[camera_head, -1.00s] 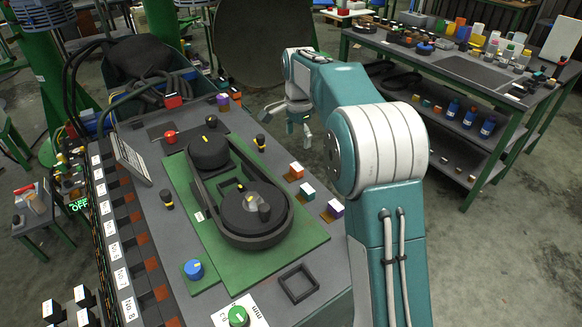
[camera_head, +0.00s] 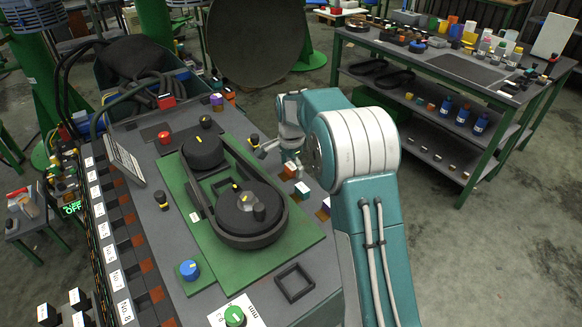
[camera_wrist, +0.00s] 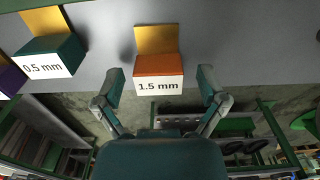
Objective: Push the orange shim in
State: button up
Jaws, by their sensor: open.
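The orange shim (camera_wrist: 158,66), a block with a white "1.5 mm" label and a gold plate behind it, sits at the workbench edge in the wrist view. My gripper (camera_wrist: 160,82) is open, with one fingertip to each side of the shim's labelled face. The fingers look apart from it, though the exact gap in depth is unclear. In the head view the orange shim (camera_head: 289,171) is partly covered by my gripper (camera_head: 279,157) at the bench's right edge.
A teal "0.5 mm" shim (camera_wrist: 50,58) and a purple shim (camera_wrist: 9,77) stand to the left in the wrist view. The belt assembly (camera_head: 247,205) on its green plate (camera_head: 297,238) is beside the shims. A dark knob (camera_head: 254,140) stands near my gripper.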

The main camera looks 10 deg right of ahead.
aim_at(282, 178)
grip_shut()
jog(key=shift+s+a, duration=0.3)
jog(key=shift+a, duration=0.4)
jog(key=shift+s+a, duration=0.3)
jog(key=shift+a, duration=0.35)
grip_release()
jog(key=shift+f, duration=0.1)
jog(key=shift+a, duration=0.15)
jog(key=shift+w+r, duration=0.1)
jog(key=shift+r, duration=0.5)
notch_tip(282, 178, up, 11)
